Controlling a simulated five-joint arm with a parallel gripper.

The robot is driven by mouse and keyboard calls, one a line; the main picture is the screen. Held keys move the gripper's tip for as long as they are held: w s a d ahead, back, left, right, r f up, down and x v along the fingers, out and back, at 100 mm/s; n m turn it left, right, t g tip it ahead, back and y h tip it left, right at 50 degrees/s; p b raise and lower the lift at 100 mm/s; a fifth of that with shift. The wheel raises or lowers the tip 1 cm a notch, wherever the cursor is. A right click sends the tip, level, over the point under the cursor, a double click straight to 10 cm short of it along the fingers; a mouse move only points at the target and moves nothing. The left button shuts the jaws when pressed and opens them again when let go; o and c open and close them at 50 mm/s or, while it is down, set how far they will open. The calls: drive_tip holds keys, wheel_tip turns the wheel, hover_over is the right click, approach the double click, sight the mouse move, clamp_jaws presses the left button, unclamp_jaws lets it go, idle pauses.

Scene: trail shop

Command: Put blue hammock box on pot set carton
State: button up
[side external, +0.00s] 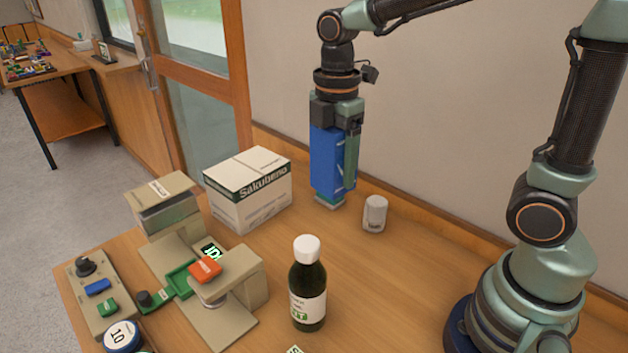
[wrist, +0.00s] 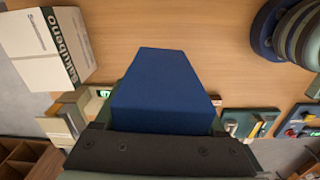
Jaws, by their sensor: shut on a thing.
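The blue hammock box (side external: 324,160) is held upright in my gripper (side external: 336,190), which is shut on it. In the wrist view the blue box (wrist: 163,85) fills the middle, between the fingers. In the side view its lower end is near the table, and I cannot tell whether it touches. The pot set carton is likely the white carton marked "Sakubeno" (side external: 250,205), standing on the table just left of the held box. It also shows at the upper left of the wrist view (wrist: 40,48). Its top is bare.
A small white tin (side external: 375,214) stands right of the held box. A dark bottle with a white cap (side external: 308,295) stands in front. A beige machine (side external: 215,285) and a control panel (side external: 98,295) are at the front left. The wall runs close behind.

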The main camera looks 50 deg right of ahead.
drive_tip(key=m, duration=0.2)
drive_tip(key=d+m, duration=0.1)
drive_tip(key=f+m, duration=0.1)
drive_tip(key=m, duration=0.1)
drive_tip(key=shift+d+m, duration=0.3)
drive_tip(key=shift+d, duration=0.05)
drive_tip(key=m, duration=0.2)
drive_tip(key=d+m, duration=0.1)
drive_tip(key=shift+f+m, duration=0.4)
drive_tip(key=w+a+r+m, duration=0.2)
drive_tip(key=w+a+m, duration=0.1)
drive_tip(key=a+m, duration=0.6)
drive_tip(key=shift+n, duration=0.7)
drive_tip(key=f, duration=1)
drive_tip(key=a+f, duration=0.1)
drive_tip(key=f, duration=0.3)
drive_tip(key=shift+f, duration=2.85)
drive_tip(key=shift+f, duration=0.1)
